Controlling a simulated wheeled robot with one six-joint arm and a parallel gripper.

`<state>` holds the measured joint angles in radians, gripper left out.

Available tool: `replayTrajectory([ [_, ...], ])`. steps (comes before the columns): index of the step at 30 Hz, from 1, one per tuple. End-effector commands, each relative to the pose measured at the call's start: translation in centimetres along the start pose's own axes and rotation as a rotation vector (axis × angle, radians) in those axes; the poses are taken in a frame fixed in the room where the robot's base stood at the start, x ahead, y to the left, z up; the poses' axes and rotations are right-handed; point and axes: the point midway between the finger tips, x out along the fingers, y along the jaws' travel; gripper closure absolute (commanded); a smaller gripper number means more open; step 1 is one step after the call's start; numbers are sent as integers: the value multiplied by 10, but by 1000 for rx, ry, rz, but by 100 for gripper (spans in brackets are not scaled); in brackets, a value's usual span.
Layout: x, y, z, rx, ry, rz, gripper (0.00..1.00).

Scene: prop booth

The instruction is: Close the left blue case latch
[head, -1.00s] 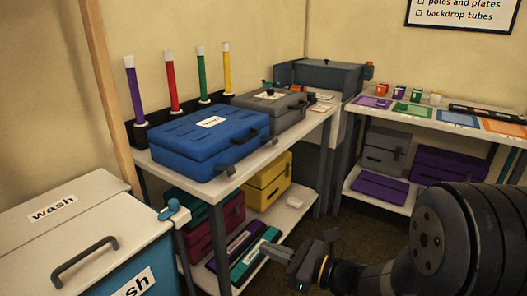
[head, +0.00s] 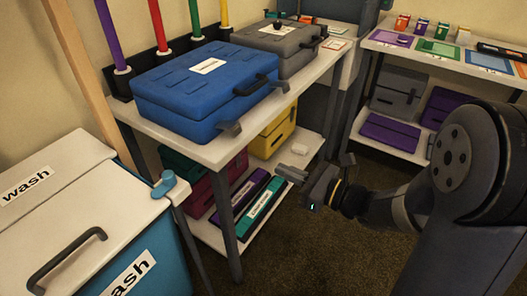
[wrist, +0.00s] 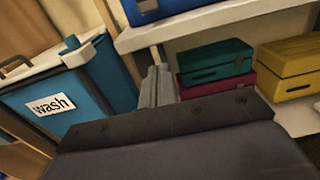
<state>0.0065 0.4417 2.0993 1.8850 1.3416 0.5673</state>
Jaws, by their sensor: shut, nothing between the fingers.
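The blue case (head: 200,84) lies closed-lidded on the white top of the left shelf, with a dark handle (head: 250,86) on its front. Its left latch (head: 229,128) is a grey tab sticking outward from the front near the left corner. The right latch (head: 281,86) shows beyond the handle. My gripper (head: 285,171) is below and to the right of the case in the head view, apart from it. Its fingers (wrist: 158,80) are together and empty in the wrist view. The case's underside edge (wrist: 150,10) shows at the top there.
A grey case (head: 275,46) stands behind the blue one. The lower shelf holds green, maroon and yellow cases (head: 272,137). A wash bin (head: 60,215) with a blue knob (head: 165,183) stands at left. Floor (head: 290,250) in front is free.

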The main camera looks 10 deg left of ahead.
Motion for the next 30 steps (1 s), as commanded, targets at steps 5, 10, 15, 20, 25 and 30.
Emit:
replayTrajectory([
  [5,21,1,-1,-1,-1,5,100],
  [10,52,2,-2,-1,-1,6,100],
  [15,86,1,-2,0,-1,5,100],
  [20,101,0,18,-5,-4,1,100],
  [25,105,0,34,-1,-2,0,100],
  [30,106,0,39,0,-1,0,100],
])
